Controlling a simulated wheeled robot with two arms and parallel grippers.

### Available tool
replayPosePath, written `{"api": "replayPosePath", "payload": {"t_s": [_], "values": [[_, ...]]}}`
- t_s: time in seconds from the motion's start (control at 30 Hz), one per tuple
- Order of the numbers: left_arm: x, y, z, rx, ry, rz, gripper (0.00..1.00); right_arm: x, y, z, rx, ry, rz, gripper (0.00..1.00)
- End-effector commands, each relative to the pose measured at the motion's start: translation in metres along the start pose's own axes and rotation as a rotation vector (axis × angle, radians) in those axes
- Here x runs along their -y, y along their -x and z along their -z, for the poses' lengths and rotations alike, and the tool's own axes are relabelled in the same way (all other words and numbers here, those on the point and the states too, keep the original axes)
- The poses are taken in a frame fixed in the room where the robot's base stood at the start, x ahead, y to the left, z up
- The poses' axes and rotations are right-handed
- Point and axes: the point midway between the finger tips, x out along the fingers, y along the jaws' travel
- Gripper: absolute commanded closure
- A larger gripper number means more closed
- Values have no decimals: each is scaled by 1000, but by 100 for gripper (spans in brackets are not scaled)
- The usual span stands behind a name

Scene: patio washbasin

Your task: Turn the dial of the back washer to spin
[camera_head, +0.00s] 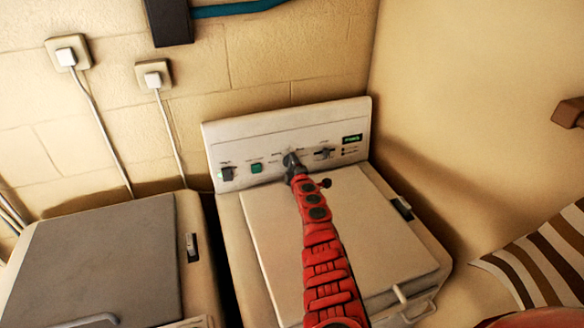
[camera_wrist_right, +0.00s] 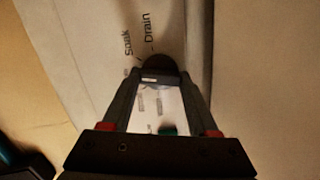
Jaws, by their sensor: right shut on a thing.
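The washer (camera_head: 222,134) with a white lid and an upright control panel stands right of centre in the head view. My right gripper (camera_head: 291,165) reaches up to the middle of this panel and is shut on a dark dial. In the right wrist view the dial (camera_wrist_right: 158,63) shows between the fingertips of the gripper (camera_wrist_right: 160,80). The words "Soak" and "Drain" are printed beside it. A spin mark is not readable, and I cannot tell where the dial points. My left gripper is not in view.
Dark knobs (camera_head: 227,173) (camera_head: 324,153) and a green button (camera_head: 256,168) sit on either side of the dial. A second washer with a grey lid (camera_head: 95,265) stands at the left. A striped cloth (camera_head: 540,262) lies at the lower right. Walls close in behind and right.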

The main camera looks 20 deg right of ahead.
Motion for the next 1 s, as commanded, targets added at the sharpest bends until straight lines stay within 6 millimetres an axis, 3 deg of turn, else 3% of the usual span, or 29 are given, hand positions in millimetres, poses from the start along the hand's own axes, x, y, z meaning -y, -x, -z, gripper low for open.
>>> {"api": "replayPosePath", "payload": {"t_s": [0.4, 0.93, 0.97, 1.0], "values": [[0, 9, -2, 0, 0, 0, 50, 3, 0, 0, -2, 193, -20, 96], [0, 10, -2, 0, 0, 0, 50, 2, 0, 0, -2, 218, -23, 96], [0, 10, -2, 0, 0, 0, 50, 2, 0, 0, -2, 218, -23, 36], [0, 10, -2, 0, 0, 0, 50, 2, 0, 0, -2, 218, -23, 29]]}}
